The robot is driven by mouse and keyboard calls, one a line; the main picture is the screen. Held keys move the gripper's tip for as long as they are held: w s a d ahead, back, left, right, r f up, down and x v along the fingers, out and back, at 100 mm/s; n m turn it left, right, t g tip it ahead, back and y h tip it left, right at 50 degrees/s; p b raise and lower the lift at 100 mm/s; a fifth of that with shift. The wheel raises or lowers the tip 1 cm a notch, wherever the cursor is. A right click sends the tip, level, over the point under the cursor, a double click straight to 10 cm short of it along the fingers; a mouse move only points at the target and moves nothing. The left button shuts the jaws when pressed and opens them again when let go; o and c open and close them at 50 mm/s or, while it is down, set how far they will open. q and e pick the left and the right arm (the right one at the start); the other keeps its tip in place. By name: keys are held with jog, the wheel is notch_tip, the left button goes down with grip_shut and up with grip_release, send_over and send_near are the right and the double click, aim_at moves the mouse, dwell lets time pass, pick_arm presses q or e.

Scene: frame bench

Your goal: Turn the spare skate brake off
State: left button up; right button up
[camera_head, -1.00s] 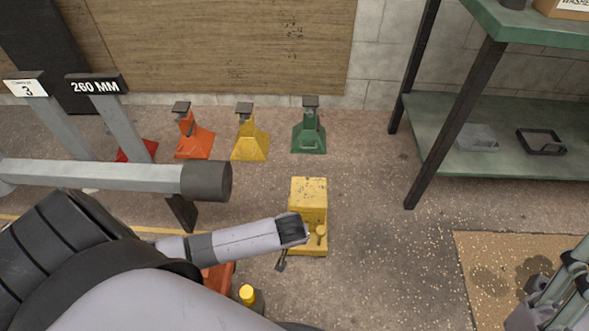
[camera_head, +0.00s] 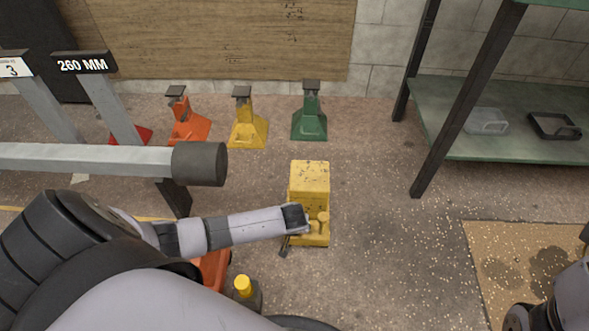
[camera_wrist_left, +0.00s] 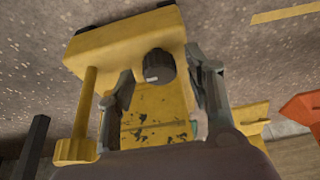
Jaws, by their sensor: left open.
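The skate brake is a yellow box-like unit (camera_head: 310,178) on the floor in the middle of the head view. In the left wrist view its yellow body (camera_wrist_left: 135,42) carries a round dark knob (camera_wrist_left: 159,67) with a pale mark. A yellow post with a wide cap (camera_wrist_left: 77,150) stands to the left of the knob. My left gripper (camera_head: 304,219) is at the unit's front, and its open fingers (camera_wrist_left: 160,78) stand either side of the knob. Contact with the knob cannot be told. My right gripper is not visible; only part of that arm shows at the lower right.
Orange (camera_head: 190,125), yellow (camera_head: 248,130) and green (camera_head: 310,122) stands line the back wall. A green shelf (camera_head: 470,140) with trays is at the right. A grey bar (camera_head: 90,158) with a dark end reaches in from the left. Floor right of the unit is clear.

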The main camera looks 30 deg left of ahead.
pick_arm(q)
jog(key=shift+c, duration=0.5)
grip_shut()
